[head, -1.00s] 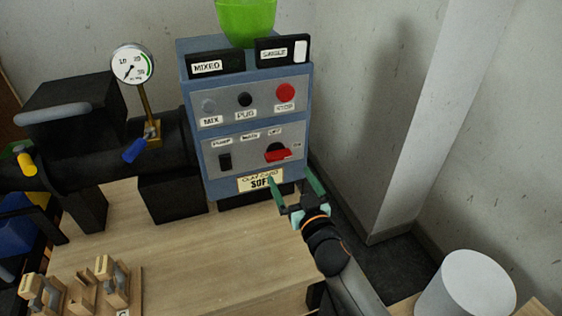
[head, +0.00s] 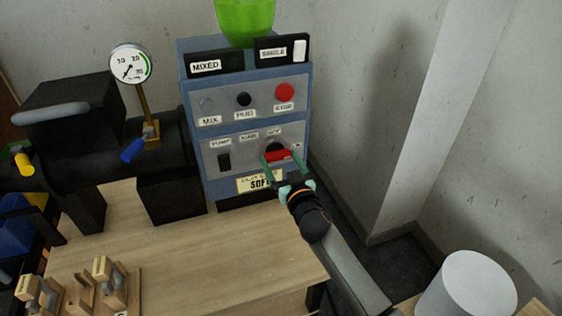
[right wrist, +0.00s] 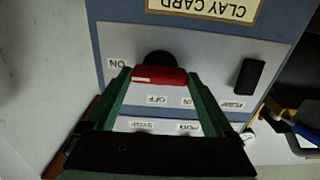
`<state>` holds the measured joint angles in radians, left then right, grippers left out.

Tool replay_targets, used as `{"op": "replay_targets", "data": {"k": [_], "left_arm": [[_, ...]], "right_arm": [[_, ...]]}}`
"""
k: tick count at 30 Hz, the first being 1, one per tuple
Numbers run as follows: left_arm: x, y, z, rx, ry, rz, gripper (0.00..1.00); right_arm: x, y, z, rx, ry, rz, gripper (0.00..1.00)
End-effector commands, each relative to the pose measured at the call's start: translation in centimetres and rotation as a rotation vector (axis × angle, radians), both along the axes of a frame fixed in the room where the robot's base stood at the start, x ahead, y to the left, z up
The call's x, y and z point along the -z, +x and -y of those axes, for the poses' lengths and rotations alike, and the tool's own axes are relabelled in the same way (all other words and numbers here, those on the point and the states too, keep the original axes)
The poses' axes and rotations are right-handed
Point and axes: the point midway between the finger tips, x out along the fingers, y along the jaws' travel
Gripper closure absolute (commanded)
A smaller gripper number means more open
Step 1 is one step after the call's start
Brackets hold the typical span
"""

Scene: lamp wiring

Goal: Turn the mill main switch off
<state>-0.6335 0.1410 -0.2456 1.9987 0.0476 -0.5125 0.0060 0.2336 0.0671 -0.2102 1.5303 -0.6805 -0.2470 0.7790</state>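The main switch is a red bar handle (head: 277,156) on a black round base, on the lower grey panel of the blue control box (head: 194,160). The bar lies about level, its white-marked end towards the ON label, which shows in the right wrist view (right wrist: 117,63); the OFF label (right wrist: 157,99) is beside the bar there. My right gripper (head: 281,160) is open, with one green finger at each end of the red bar (right wrist: 159,76). I cannot tell whether the fingers touch it. My left gripper is not in view.
A black rocker switch (head: 224,161) is left of the main switch. Above are the MIX and PUG buttons, a red STOP button (head: 285,92) and a green container (head: 246,20). A pressure gauge (head: 131,63) stands left. The wooden table (head: 190,260) is mostly clear in front.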

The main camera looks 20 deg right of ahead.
Motion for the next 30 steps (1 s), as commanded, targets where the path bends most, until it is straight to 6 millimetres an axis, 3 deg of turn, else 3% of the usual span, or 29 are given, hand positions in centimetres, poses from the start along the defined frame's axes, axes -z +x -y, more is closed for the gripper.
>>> {"op": "replay_targets", "data": {"k": [2,14,23,30], "left_arm": [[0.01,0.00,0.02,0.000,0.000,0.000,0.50],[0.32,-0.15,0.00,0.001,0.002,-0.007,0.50],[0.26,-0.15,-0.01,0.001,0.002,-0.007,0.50],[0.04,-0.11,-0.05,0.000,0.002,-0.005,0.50]], "right_arm": [[0.01,-0.02,-0.04,-0.001,0.000,0.000,0.24],[0.03,-0.04,-0.07,-0.001,0.000,0.000,0.68],[0.02,-0.04,-0.07,-0.001,-0.039,0.001,0.68],[-0.02,-0.03,-0.04,0.000,-0.177,0.007,0.68]]}}
